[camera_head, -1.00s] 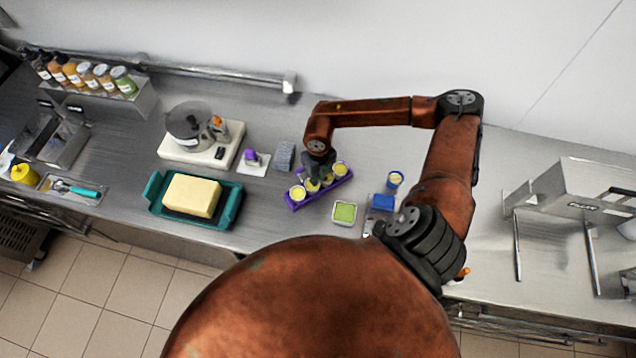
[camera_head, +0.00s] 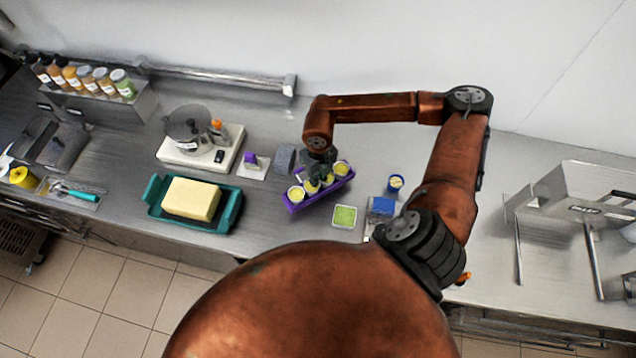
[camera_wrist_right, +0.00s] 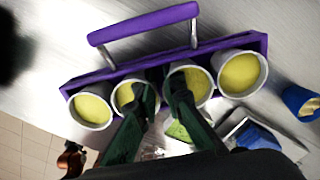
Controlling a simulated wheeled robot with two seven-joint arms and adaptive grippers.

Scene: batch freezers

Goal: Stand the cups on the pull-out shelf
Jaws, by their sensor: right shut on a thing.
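A purple carrier (camera_head: 318,198) with a raised handle bar holds a row of several white cups filled with yellow; one cup (camera_head: 296,194) sits at its left end. In the right wrist view the carrier's handle (camera_wrist_right: 145,23) runs along the far side, and an end cup (camera_wrist_right: 240,73) stands upright in its place. My right gripper (camera_head: 318,170) reaches down over the middle of the row. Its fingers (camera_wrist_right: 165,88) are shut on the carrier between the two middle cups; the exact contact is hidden. My left gripper is not in view. I cannot pick out a pull-out shelf.
A green-topped square container (camera_head: 344,216), a blue block (camera_head: 382,206) and a blue cup (camera_head: 396,183) stand right of the carrier. A steel machine (camera_head: 580,190) stands far right.

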